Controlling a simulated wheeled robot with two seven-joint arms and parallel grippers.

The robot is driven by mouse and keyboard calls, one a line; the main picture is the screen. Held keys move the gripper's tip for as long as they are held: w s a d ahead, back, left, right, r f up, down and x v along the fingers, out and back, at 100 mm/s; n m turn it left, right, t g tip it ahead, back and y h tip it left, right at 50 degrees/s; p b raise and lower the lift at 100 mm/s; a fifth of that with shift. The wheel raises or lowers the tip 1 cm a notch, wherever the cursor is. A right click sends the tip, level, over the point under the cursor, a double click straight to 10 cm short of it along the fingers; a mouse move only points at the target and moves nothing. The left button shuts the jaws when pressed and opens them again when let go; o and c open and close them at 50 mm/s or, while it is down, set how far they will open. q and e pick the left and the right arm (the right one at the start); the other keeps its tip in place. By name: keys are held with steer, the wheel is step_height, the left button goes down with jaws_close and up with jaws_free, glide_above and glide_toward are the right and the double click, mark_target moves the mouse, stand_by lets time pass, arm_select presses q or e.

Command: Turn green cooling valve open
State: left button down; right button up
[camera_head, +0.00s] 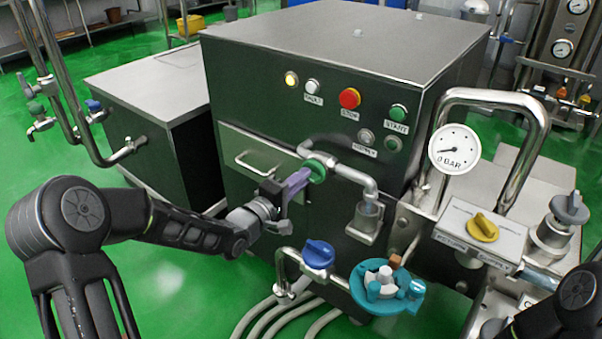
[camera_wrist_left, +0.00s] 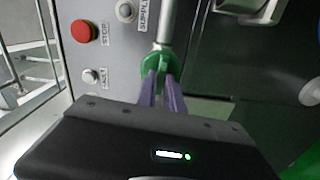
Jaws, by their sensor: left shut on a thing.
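The green cooling valve (camera_head: 316,168) sits on a metal pipe at the front of the dark machine cabinet. My left gripper (camera_head: 300,178) reaches it from the left, its purple fingers shut on the valve's green handle. In the left wrist view the green valve (camera_wrist_left: 160,66) shows between the tips of the purple fingers (camera_wrist_left: 162,88), just below the pipe. The fingers hide part of the handle. In the head view only a dark piece of my right arm shows at the lower right corner; the right gripper is out of view.
A yellow knob (camera_head: 483,227) and a pressure gauge (camera_head: 454,149) reading about 0 are at the right. Cabinet buttons, including a red stop button (camera_head: 349,98), are above the gripper.

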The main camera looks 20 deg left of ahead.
arm_select(q)
steer(key=shift+n, duration=0.5)
steer(key=c, duration=1.5)
jaws_free()
steer(key=shift+o, duration=0.2)
steer(key=p+v, duration=0.1)
steer(key=v, duration=0.7)
